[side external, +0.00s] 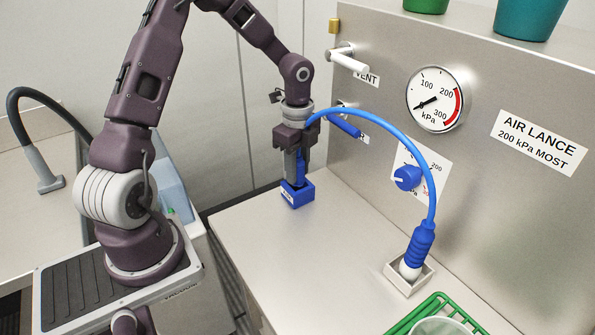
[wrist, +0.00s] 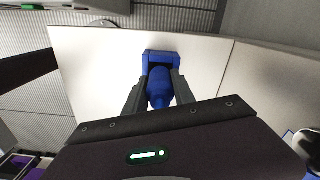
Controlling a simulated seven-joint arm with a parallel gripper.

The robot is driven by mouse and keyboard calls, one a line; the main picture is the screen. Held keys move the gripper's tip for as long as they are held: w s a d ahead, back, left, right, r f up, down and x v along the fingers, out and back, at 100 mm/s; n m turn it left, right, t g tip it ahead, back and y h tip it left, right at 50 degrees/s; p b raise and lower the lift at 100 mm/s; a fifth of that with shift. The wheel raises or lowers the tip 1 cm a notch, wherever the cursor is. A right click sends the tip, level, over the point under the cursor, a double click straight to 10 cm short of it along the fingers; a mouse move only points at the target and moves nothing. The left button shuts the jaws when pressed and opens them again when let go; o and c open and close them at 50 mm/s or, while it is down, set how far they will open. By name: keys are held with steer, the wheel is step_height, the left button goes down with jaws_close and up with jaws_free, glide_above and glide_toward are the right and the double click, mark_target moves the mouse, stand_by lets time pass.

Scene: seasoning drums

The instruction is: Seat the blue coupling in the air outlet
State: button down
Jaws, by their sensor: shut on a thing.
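The blue coupling (side external: 301,177) hangs upright in my gripper (side external: 295,174), whose two grey fingers are shut on it. It also shows between the fingers in the wrist view (wrist: 159,88). The air outlet is a blue square block (side external: 296,194) with a small white label, standing on the bench directly below my gripper. It also shows in the wrist view (wrist: 162,56), just beyond the coupling. The coupling's lower end is at the block's top; the fingers and block hide how deep it sits. A blue hose (side external: 399,136) arches from the coupling area to the right.
The hose ends at a blue-gripped lance (side external: 421,246) in a square holder (side external: 392,274). The panel carries a white vent lever (side external: 348,60), a blue lever (side external: 345,126), a gauge (side external: 436,98) and a blue knob (side external: 406,178). A green rack (side external: 438,306) is in front; mid-bench is clear.

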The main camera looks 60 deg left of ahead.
steer(key=shift+f, duration=0.25)
steer(key=shift+f, duration=0.1)
steer(key=c, duration=1)
jaws_free()
steer(key=shift+c, duration=0.2)
step_height(320, 180, up, 12)
steer(key=shift+f, duration=0.1)
steer(key=s+d+r+n+t, duration=0.2)
steer(key=s+d+r+n, duration=0.2)
steer(key=s, duration=0.6)
steer(key=s+d+r+n+t, duration=0.3)
steer(key=s+d+r+n, duration=0.2)
steer(key=s+d+n, duration=0.4)
steer(key=shift+s+d+r+n+t, duration=0.15)
steer(key=shift+s+n+t, duration=0.15)
steer(key=shift+s+n, duration=0.65)
